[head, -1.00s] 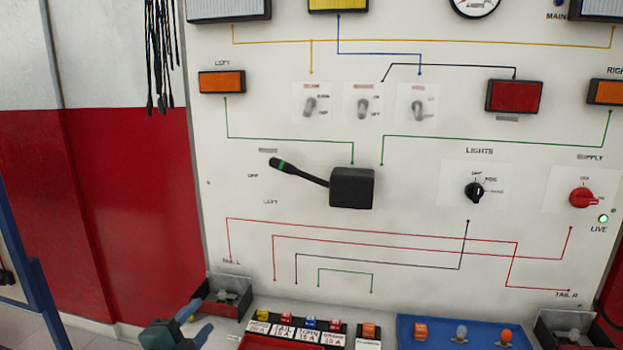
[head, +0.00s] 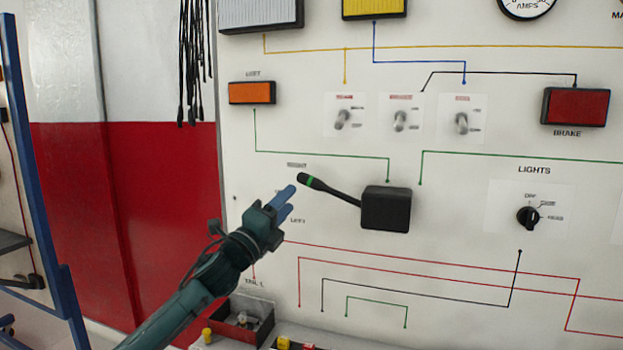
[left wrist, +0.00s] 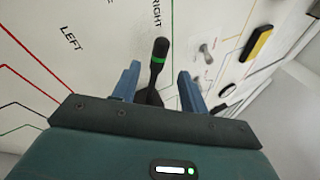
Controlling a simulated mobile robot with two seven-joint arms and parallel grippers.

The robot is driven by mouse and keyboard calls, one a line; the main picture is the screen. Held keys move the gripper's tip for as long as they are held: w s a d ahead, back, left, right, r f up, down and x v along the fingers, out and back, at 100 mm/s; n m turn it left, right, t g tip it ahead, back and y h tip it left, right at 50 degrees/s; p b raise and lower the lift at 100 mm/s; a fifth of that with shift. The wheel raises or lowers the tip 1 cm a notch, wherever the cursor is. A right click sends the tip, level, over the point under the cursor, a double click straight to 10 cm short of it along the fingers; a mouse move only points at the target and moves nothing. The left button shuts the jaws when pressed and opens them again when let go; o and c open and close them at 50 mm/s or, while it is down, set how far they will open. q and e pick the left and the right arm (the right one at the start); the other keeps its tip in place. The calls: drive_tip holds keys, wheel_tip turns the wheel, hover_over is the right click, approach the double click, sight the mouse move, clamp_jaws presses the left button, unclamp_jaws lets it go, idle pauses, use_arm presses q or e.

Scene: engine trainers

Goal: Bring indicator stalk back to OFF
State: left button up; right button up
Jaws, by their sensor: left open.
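The black indicator stalk (head: 328,189) has a green band and sticks out to the left and up from a black box (head: 386,208) on the white panel. Its tip points near the upper label, which reads RIGHT in the left wrist view; a LEFT label (head: 299,221) is below. My left gripper (head: 284,203) is open, just left of and below the stalk tip in the head view. In the left wrist view the stalk (left wrist: 157,68) shows between the two blue fingers (left wrist: 160,85), apart from both. The OFF label is hidden behind the gripper in the head view. My right gripper is not in view.
Several toggle switches (head: 400,121) sit above the box, and a black LIGHTS knob (head: 528,216) is to the right. Black cables (head: 194,60) hang at upper left. Panel space below the stalk is clear.

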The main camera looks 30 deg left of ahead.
sight(305, 184)
use_arm(q)
drive_tip(key=p+x, duration=0.2)
drive_tip(key=x, duration=0.7)
clamp_jaws()
drive_tip(key=shift+f, duration=0.1)
idle(0.4)
